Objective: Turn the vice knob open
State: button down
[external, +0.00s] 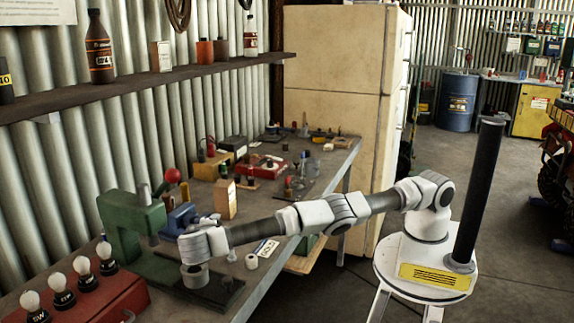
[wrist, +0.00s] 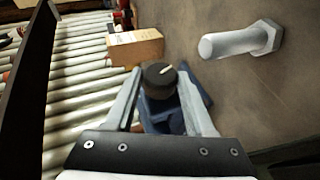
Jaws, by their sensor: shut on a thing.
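A black round knob (wrist: 160,77) with a white pointer line shows in the middle of the wrist view. It sits at the blue vice (wrist: 158,112), which stands on the workbench and also shows in the external view (external: 178,221). My gripper (wrist: 158,84) has one finger on each side of the knob and is shut on it. The pointer line slants up to the right in the wrist view. In the external view my arm reaches across the bench to the vice, and the knob and fingertips are hard to make out there.
A small tan box (external: 225,199) stands close to the vice. A green press (external: 133,228) with a red ball handle is at its left. A large metal bolt (wrist: 242,40) lies right of the knob in the wrist view. A shelf (external: 150,86) runs above the bench.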

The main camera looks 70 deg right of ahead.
jog(key=shift+d+f, duration=0.15)
jog(key=shift+c, duration=1.3)
grip_release()
